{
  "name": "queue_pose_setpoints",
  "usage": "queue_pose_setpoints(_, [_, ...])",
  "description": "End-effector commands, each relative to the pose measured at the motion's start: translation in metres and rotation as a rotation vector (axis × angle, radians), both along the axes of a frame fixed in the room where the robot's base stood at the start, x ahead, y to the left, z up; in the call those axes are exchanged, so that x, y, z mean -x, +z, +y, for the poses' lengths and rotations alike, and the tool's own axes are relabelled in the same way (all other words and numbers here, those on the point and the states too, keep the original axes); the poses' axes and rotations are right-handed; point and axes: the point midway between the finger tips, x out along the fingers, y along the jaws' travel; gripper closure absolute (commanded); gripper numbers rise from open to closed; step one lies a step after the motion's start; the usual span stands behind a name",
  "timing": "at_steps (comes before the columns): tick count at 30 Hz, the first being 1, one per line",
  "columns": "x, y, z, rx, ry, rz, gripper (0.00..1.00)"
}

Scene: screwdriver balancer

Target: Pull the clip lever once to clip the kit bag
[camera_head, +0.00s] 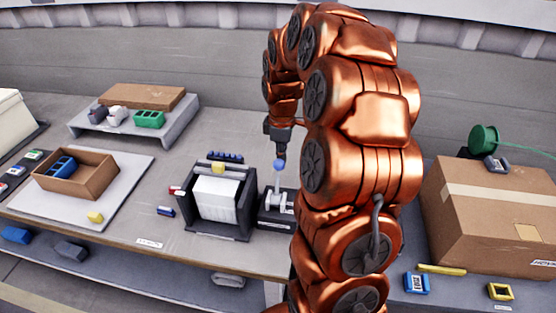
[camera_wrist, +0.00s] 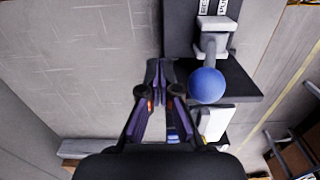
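The clip lever is a pale upright rod with a blue ball knob (camera_head: 279,164), on a dark clipper base (camera_head: 276,222). The knob (camera_wrist: 207,85) also shows in the wrist view, to the right of my fingers and not between them. My gripper (camera_head: 280,153) points down right by the knob in the head view; whether they touch is unclear. In the wrist view my gripper (camera_wrist: 159,66) has its fingertips together with nothing visible between them. The white kit bag (camera_head: 215,199) stands in a dark holder left of the lever.
A row of blue pieces (camera_head: 226,156) lies behind the holder. A cardboard tray (camera_head: 102,176) sits on a white board at left. A large carton (camera_head: 490,215) stands at right. The bench front before the holder is mostly clear.

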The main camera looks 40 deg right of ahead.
Motion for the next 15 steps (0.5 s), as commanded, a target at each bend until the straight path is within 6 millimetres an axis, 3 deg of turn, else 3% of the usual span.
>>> queue_pose_setpoints(15, [0.0038, -0.0053, 0.0045, 0.0, 0.001, 0.0, 1.0])
